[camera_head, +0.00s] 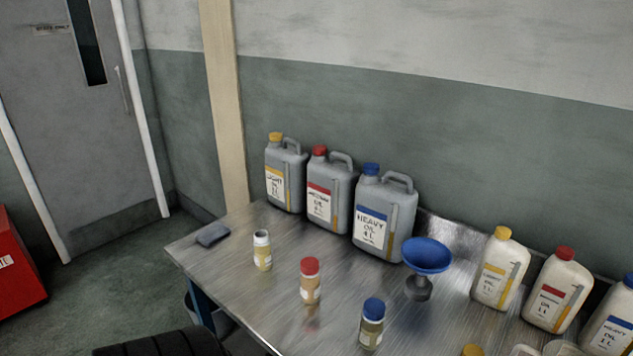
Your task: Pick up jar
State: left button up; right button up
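Three small jars stand upright on the metal table (240,318). The left jar (262,252) has a pale top and yellowish contents and looks uncapped. The middle jar (310,283) has a red cap. The right jar (372,325) has a blue cap and stands nearer the front. Neither of my grippers is in view.
Three grey oil canisters (329,196) stand along the wall. A blue funnel (427,256) sits on a dark stand to their right. White oil bottles (500,272) stand at the right. A grey cloth-like item (212,235) lies at the left edge. Clear table surrounds the jars.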

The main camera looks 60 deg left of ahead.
aim_at(262, 244)
jog(key=u, duration=2.1)
jog(key=z, duration=2)
jog(key=j+u, duration=1)
jog(key=i+l, duration=0.05)
jog(key=l, duration=0.05)
